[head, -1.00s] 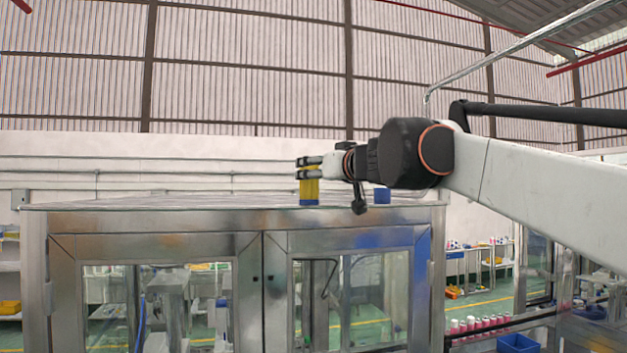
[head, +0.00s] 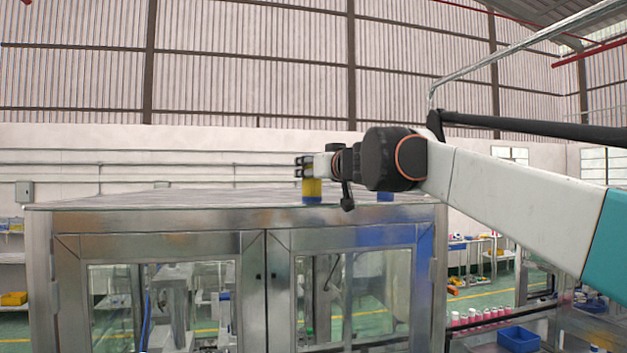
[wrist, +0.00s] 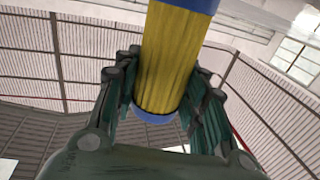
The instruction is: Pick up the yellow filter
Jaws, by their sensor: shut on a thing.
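The yellow filter (head: 312,187) is an upright cylinder with blue end bands. It stands at or just above the top of the metal machine cabinet (head: 150,205) in the head view; I cannot tell whether it touches. My gripper (head: 304,166) is shut on the filter near its upper end, reaching in from the right. In the wrist view the filter (wrist: 172,60) lies between my two dark fingers (wrist: 163,105), with a blue band at each visible end.
A second blue object (head: 385,197) sits on the cabinet top to the right, partly behind my arm. The rest of the cabinet top looks clear. A blue bin (head: 518,340) and a row of pink bottles (head: 475,316) are low at right.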

